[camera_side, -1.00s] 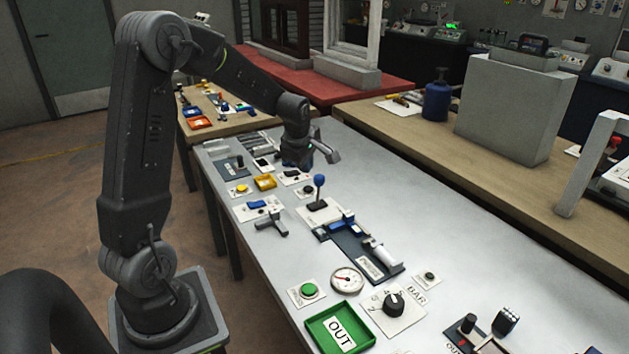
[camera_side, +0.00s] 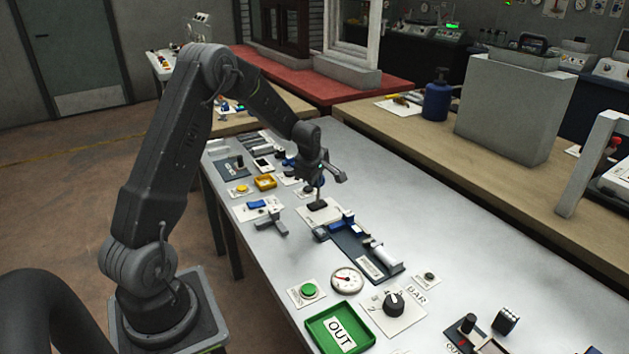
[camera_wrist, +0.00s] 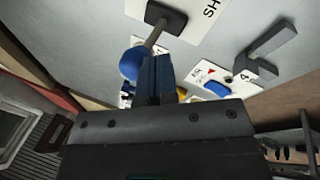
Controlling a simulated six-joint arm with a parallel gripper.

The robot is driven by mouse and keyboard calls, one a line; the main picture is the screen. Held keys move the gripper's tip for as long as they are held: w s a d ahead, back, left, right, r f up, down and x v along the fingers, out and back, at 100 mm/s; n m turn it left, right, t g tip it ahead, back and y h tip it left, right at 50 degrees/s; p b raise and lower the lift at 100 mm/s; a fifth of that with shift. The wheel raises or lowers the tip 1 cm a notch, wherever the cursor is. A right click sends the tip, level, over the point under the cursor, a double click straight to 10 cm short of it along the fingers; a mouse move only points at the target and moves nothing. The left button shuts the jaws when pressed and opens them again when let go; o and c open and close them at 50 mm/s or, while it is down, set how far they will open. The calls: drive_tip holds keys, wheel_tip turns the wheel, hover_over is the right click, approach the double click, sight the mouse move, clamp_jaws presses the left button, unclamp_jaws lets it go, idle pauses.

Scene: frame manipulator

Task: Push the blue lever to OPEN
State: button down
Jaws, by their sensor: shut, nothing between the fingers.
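The blue lever (camera_side: 319,196) stands about upright from a dark base on a white plate (camera_side: 308,216). Its knob is mostly hidden behind my gripper in the side view. In the wrist view the blue knob (camera_wrist: 131,64), grey stem and dark base show, with the letters "SH" on the plate. My gripper (camera_side: 319,181) is shut and empty, down at the height of the knob. In the wrist view its fingers (camera_wrist: 155,68) lie right beside the knob, overlapping its edge. I cannot tell whether they touch it.
A dark plate with a blue-and-white slide (camera_side: 384,255) lies just in front of the lever. The bench to the right of the lever is clear.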

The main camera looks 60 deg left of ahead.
drive_tip(key=shift+w, duration=0.1)
drive_tip(key=shift+w+f+g, duration=0.1)
drive_tip(key=shift+w+g, duration=0.6)
drive_tip(key=shift+w, duration=0.65)
drive_tip(key=shift+w+f+g, duration=0.1)
drive_tip(key=shift+w+g, duration=0.6)
drive_tip(key=shift+w, duration=0.65)
drive_tip(key=shift+w, duration=0.15)
drive_tip(key=shift+d, duration=0.1)
